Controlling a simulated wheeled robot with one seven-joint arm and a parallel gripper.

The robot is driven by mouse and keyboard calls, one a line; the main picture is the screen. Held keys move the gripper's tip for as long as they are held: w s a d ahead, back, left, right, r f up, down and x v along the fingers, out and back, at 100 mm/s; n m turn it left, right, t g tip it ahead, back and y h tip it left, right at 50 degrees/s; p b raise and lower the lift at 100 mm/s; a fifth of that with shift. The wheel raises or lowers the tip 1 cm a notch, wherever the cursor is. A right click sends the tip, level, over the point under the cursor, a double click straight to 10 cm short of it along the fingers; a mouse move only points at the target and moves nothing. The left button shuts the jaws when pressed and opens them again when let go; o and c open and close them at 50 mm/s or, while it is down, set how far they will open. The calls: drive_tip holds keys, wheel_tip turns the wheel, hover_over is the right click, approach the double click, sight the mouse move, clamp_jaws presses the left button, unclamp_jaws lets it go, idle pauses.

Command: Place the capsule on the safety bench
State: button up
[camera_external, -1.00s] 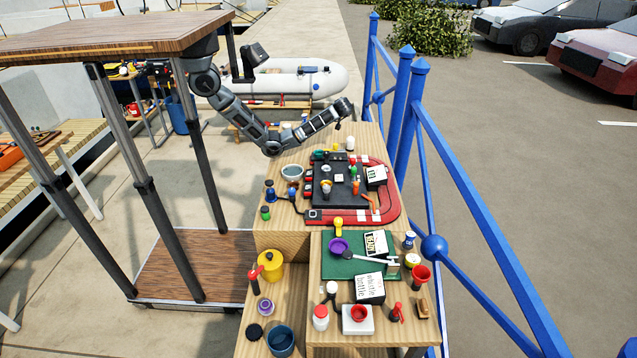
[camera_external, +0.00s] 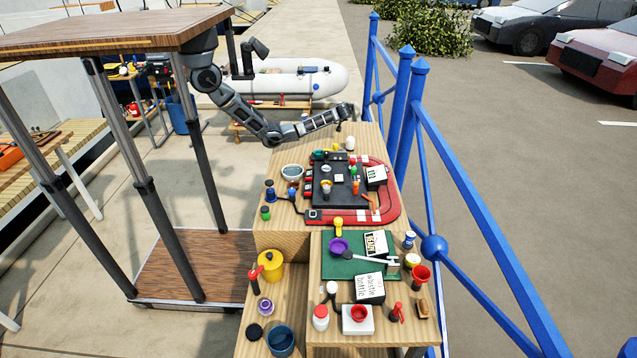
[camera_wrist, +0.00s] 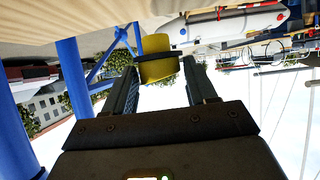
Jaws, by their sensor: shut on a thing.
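My gripper (camera_external: 340,126) is over the far end of the wooden bench with the red mat (camera_external: 291,209), too small there to show what it holds. In the wrist view my gripper (camera_wrist: 157,75) is shut on a yellow, rounded piece with a dark band (camera_wrist: 158,62), which looks like the capsule. The wooden bench top (camera_wrist: 60,18) fills the upper edge of that upside-down view. The gap between capsule and bench is unclear. I cannot tell from labels which bench is the safety bench.
A dark tray (camera_external: 338,195) and several small items crowd the red mat (camera_external: 391,207). A lower bench in front holds a green mat (camera_external: 335,266) and more items. Blue railing (camera_external: 404,100) runs along the right. A small white item (camera_external: 350,143) stands near my gripper.

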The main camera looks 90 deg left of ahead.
drive_tip(key=shift+a+f+p, duration=0.15)
drive_tip(key=shift+f+p, duration=0.2)
drive_tip(key=shift+f, duration=1.75)
drive_tip(key=shift+f, duration=0.15)
drive_tip(key=o, duration=1.1)
drive_tip(key=shift+c, duration=0.2)
drive_tip(key=b+v, duration=0.1)
drive_tip(key=v, duration=1.1)
drive_tip(key=shift+b, duration=0.4)
